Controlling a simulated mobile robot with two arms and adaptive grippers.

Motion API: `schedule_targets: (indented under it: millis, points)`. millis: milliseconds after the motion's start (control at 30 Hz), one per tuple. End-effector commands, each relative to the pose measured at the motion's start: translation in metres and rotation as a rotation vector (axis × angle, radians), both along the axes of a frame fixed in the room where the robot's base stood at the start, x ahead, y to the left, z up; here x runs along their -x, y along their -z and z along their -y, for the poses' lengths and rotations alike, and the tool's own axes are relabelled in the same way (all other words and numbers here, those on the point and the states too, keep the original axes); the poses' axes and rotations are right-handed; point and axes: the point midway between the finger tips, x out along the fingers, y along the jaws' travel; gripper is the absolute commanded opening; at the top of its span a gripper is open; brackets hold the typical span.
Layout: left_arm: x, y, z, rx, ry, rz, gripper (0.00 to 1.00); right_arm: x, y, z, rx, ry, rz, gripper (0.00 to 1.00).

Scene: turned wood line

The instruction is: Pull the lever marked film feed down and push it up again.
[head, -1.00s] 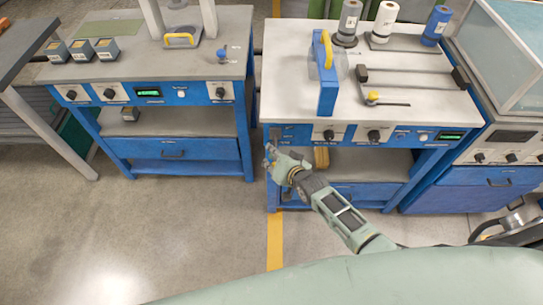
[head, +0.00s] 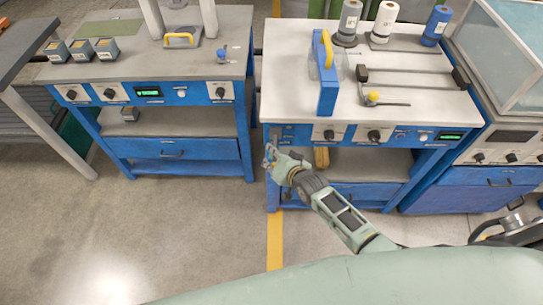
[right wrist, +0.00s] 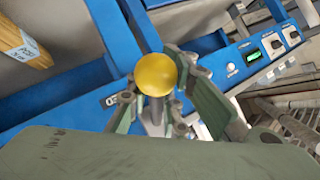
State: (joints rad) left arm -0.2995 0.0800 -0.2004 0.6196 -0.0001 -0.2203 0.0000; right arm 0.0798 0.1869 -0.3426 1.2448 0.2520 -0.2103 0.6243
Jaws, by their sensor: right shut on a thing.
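The lever shows in the right wrist view as a yellow ball knob (right wrist: 156,74) on a grey metal stem. It sits at the left end of the blue front panel of the right-hand bench. My right gripper (head: 270,150) is at that panel end in the head view and covers most of the lever there. In the right wrist view my right gripper (right wrist: 152,112) has its green fingers on both sides of the stem, just under the knob, shut on the lever. The marking of the lever is too small to read. My left gripper is not in view.
The right-hand bench (head: 290,90) carries a blue frame with a yellow handle (head: 327,75) and several rolls. Its panel has knobs and a green display (head: 451,136). A wooden piece (head: 321,157) lies on the shelf behind my gripper. The floor between the benches is clear.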

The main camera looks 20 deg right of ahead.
Motion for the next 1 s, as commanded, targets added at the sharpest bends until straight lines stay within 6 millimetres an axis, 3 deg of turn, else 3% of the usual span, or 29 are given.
schedule_targets:
  millis: [33, 300, 333, 600, 1000]
  points:
    - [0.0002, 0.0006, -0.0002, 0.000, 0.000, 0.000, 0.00, 0.0068, 0.0119, 0.0067, 0.003, 0.010, -0.029, 0.00]
    - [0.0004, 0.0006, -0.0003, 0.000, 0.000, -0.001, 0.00, 0.0068, 0.0119, 0.0069, 0.003, 0.010, -0.029, 0.00]
    - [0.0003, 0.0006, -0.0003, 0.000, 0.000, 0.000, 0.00, 0.0068, 0.0119, 0.0069, 0.003, 0.010, -0.029, 0.12]
    - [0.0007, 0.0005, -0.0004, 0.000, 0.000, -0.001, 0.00, 0.0052, 0.0095, 0.0050, 0.005, 0.007, -0.024, 0.33]
    - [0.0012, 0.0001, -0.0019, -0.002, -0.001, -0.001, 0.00, 0.0083, 0.0030, 0.0038, 0.003, 0.003, -0.015, 0.33]
